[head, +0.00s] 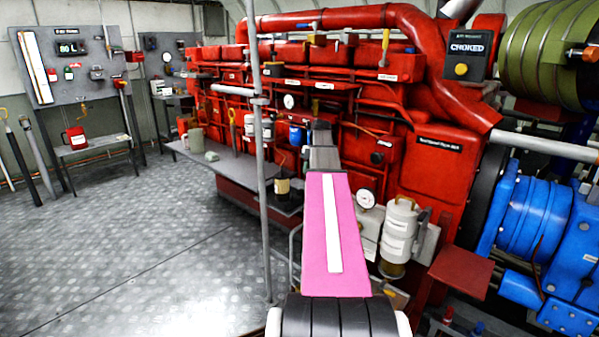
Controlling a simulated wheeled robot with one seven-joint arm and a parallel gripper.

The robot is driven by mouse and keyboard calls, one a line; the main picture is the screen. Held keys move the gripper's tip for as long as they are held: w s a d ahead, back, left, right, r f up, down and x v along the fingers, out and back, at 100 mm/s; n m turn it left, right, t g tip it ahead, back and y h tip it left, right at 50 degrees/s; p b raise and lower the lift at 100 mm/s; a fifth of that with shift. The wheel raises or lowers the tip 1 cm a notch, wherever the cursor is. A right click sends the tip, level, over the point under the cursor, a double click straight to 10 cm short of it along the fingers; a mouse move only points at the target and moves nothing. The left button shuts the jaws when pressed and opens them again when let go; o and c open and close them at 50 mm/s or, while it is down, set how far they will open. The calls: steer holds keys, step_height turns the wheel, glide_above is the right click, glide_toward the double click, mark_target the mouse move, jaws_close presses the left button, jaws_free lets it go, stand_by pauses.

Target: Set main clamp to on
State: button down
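I cannot pick out the main clamp; no readable label in the head view names it, and small labels on the machinery are too blurred to read. My arm reaches forward from the bottom centre, with a pink link carrying a white stripe. My gripper (321,133) is at the far grey end of the arm, in front of the red engine (430,165). Its fingers cannot be made out, so I cannot see whether it is open, shut or touching anything. The arm hides part of the engine's side.
A grey tool board (72,85) with a display stands at the back left. A thin upright pole (258,150) stands left of my arm. Blue machinery (535,220) and a dark "CHOKED" panel (467,48) are at right. The grey floor (130,240) at left is largely clear.

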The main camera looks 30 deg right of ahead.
stand_by(0.4)
steer(key=c, duration=1)
jaws_free()
steer(key=shift+c, duration=0.2)
steer(key=shift+r, duration=0.1)
